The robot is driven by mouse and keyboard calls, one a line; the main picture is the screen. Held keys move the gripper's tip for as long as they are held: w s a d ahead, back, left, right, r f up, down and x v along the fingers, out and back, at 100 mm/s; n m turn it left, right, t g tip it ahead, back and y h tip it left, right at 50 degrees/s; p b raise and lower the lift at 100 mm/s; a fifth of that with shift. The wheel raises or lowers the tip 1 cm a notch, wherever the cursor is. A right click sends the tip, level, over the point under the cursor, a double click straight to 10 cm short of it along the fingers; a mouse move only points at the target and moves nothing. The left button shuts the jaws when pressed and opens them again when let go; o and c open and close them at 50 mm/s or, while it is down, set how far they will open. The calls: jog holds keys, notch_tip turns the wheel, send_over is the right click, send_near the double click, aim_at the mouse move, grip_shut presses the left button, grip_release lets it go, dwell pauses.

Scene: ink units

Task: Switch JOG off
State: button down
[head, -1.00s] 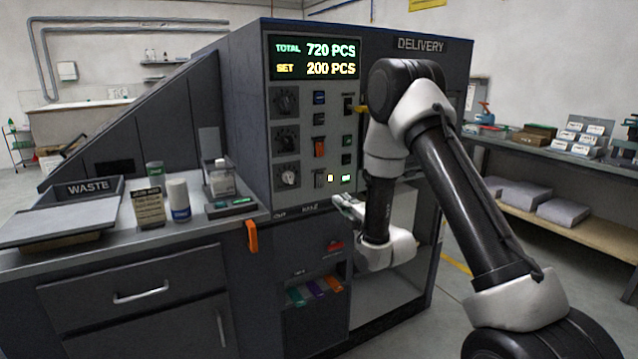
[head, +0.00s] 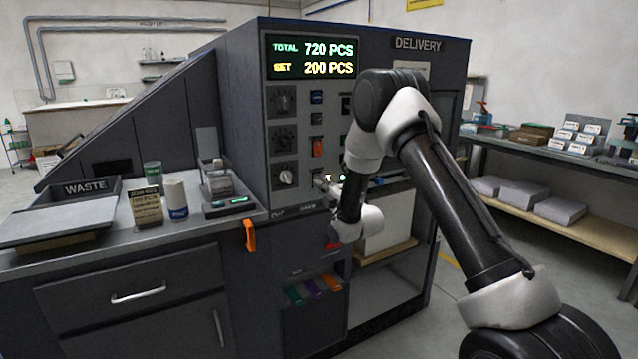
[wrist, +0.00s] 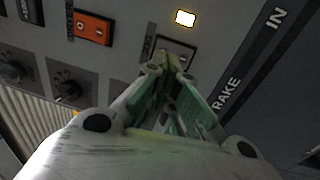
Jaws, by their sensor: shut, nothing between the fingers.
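A small dark rocker switch (wrist: 180,50) shows just beyond my fingertips in the wrist view, with a lit white-yellow lamp (wrist: 186,18) beside it. In the head view my gripper (head: 324,184) is at the panel's bottom row, right of the lowest knob (head: 286,175). The switch's rocker position is not clear.
An orange rocker switch (wrist: 93,27) and dark knobs (wrist: 68,92) lie left of my fingers in the wrist view. A dark strip with lettering (wrist: 245,75) runs to the right. The display (head: 313,57) reads TOTAL 720, SET 200. An orange handle (head: 250,235) hangs at the counter edge.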

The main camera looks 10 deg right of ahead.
aim_at(315, 177)
jog(key=shift+x, duration=1.45)
jog(key=shift+w+a+r, duration=0.1)
jog(key=shift+w+r, duration=0.05)
jog(key=shift+w, duration=0.15)
jog(key=shift+s, duration=0.1)
